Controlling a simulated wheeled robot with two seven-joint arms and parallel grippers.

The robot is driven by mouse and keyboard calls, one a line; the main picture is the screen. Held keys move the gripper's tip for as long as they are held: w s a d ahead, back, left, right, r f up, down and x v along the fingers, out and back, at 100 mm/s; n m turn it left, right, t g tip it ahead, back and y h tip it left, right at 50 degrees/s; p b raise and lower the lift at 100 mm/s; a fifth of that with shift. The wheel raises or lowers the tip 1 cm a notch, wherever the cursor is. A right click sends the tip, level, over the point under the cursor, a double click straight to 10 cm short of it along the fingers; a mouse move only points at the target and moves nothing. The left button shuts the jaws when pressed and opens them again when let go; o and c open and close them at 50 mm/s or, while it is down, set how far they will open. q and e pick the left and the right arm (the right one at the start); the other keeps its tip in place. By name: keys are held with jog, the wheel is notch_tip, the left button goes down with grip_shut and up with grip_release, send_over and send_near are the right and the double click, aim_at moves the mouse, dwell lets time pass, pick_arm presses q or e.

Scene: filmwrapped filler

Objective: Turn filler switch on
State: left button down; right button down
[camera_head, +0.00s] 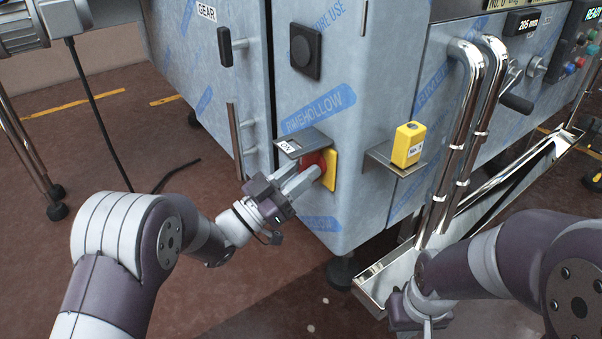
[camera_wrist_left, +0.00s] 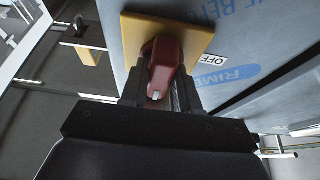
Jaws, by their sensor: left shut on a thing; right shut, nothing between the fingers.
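The filler switch is a red rotary handle (camera_head: 328,162) on a yellow plate (camera_head: 330,178), on the front of the wrapped grey cabinet. In the left wrist view the red handle (camera_wrist_left: 165,66) sits between the fingers, in front of the yellow plate (camera_wrist_left: 132,35), with an OFF label (camera_wrist_left: 213,60) beside the plate. My right gripper (camera_head: 412,312) is low near the bottom edge, shut and away from the switch; its fingertips are hard to see.
A grey hood (camera_head: 304,143) juts out just above the switch. A yellow box (camera_head: 408,144) stands on a bracket to the right. Shiny vertical pipes (camera_head: 462,140) and a steel trough (camera_head: 500,190) lie further right. The floor in front is clear.

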dwell(0.4)
pick_arm(q)
jog(key=c, duration=0.9)
grip_release()
jog(key=p+v, duration=0.4)
jog(key=v, duration=0.8)
jog(key=shift+s+a+f, duration=0.2)
jog(key=shift+a, duration=0.1)
